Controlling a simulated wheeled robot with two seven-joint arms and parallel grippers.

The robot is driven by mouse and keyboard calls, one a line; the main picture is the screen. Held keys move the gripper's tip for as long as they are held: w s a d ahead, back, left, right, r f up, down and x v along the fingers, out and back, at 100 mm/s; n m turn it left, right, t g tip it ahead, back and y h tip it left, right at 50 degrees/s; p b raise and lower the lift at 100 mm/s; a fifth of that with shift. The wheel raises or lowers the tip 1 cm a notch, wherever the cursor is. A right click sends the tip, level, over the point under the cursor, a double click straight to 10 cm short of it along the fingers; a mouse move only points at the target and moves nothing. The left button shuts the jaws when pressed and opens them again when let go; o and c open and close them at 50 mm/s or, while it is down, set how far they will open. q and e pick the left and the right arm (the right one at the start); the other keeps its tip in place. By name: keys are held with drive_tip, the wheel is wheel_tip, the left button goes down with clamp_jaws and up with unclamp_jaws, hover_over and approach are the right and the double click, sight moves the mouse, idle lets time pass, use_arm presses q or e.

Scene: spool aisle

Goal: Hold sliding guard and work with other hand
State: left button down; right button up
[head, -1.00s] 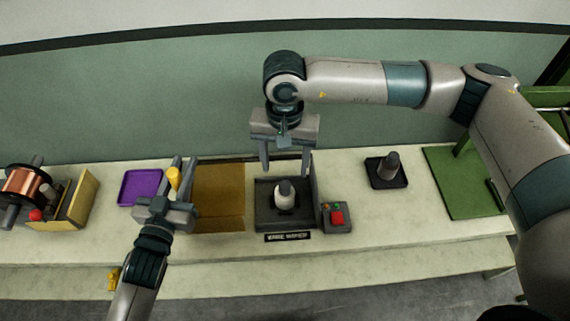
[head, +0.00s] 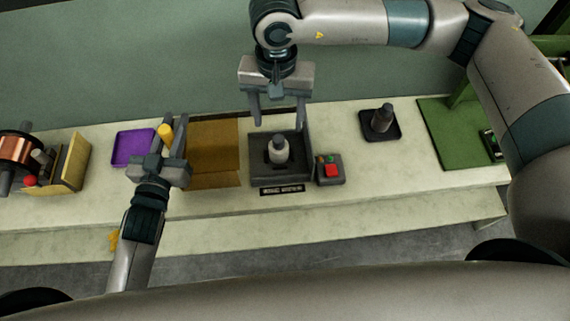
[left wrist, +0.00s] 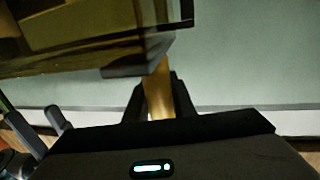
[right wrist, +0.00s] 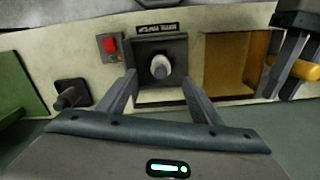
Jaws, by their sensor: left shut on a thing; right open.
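The sliding guard is a see-through amber panel (head: 213,145) standing left of a dark open-topped box (head: 252,172). Its yellow handle (head: 166,131) is between the fingers of my left gripper (head: 170,134), which is shut on it. The handle also shows between the fingers in the left wrist view (left wrist: 158,95). Inside the box stands a pale, dark-topped piece (head: 280,150), uncovered by the guard. My right gripper (head: 280,123) is open and empty above the box. In the right wrist view the piece (right wrist: 161,66) appears between and beyond the open fingers (right wrist: 158,92).
A control box with a red button (head: 331,170) is right of the dark box. A dark part on a square base (head: 381,122) and a green plate (head: 440,140) lie farther right. A purple tray (head: 130,150) and a copper spool (head: 18,150) are at left.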

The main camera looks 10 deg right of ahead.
drive_tip(key=s, duration=1.5)
drive_tip(key=shift+s, duration=0.4)
use_arm(q)
drive_tip(key=shift+d, duration=0.15)
drive_tip(key=d, duration=1.7)
use_arm(e)
drive_tip(key=shift+a, duration=0.45)
idle(1.2)
use_arm(q)
drive_tip(key=shift+s+f, duration=0.1)
